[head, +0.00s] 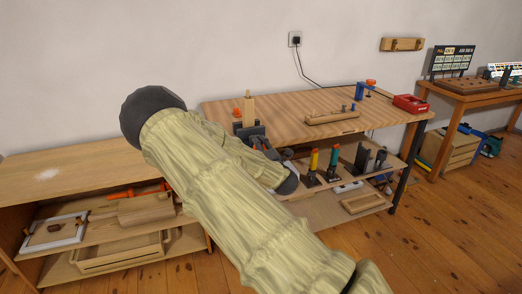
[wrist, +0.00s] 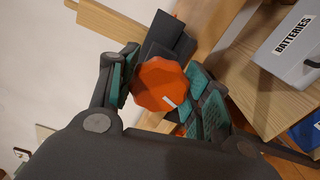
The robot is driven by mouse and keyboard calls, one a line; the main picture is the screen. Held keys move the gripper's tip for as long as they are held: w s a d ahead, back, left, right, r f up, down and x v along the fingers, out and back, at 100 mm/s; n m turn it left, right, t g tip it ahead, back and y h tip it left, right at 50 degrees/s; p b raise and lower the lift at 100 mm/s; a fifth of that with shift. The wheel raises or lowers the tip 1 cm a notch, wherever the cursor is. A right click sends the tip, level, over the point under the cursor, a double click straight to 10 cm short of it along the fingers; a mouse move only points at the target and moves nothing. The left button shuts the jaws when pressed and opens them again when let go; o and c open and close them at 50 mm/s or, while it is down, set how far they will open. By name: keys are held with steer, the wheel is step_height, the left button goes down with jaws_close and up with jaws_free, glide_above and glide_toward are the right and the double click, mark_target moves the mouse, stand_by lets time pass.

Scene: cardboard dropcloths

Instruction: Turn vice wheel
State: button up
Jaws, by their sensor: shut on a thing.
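The vice wheel (wrist: 158,84) is an orange-red, many-sided knob with a short white mark, in the middle of the wrist view. My gripper (wrist: 163,76) has its teal-padded fingers on both sides of the wheel and is shut on it. Behind the wheel is the dark grey vice body (wrist: 170,38). In the head view the vice (head: 257,130) is at the left end of the striped bench top, beside an upright wood block (head: 248,109). My pale arm hides most of my gripper and the wheel there.
The bench top (head: 290,103) carries a wooden rail (head: 332,117), a blue clamp (head: 361,91) and a red box (head: 410,104). Several upright tools stand on the shelf below. A grey batteries box (wrist: 295,45) is at right in the wrist view. A low wooden cabinet (head: 75,170) is at left.

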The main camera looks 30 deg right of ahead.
steer(key=shift+f, duration=0.2)
steer(key=o, duration=1.1)
steer(key=shift+r, duration=0.1)
steer(key=shift+c, duration=0.2)
steer(key=v, duration=1.2)
